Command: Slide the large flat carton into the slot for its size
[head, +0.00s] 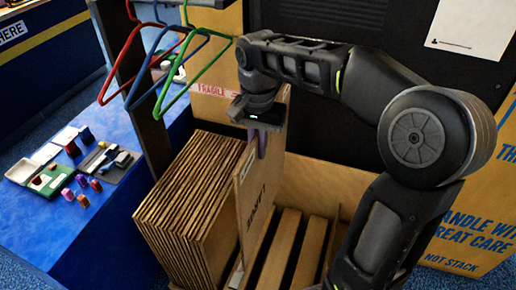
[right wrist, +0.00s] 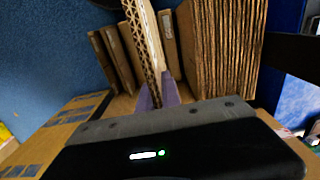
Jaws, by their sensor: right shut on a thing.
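The large flat carton (head: 257,200) is a brown cardboard sheet with large dark lettering, standing roughly upright just right of a stack of flat cartons (head: 190,205). My right gripper (head: 262,145) is shut on its top edge with purple fingers. In the right wrist view, the carton's corrugated edge (right wrist: 144,40) rises between the fingers (right wrist: 156,95). Wooden slot dividers (head: 283,245) stand right of the carton in the head view; they also show in the right wrist view (right wrist: 113,58). I cannot tell whether its lower edge is inside a slot. My left gripper is not in view.
Red, blue and green hangers (head: 180,75) hang from a post left of my right arm. A blue table (head: 50,225) with small items stands at the left. Large printed cartons (head: 460,235) stand behind and right of the slots.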

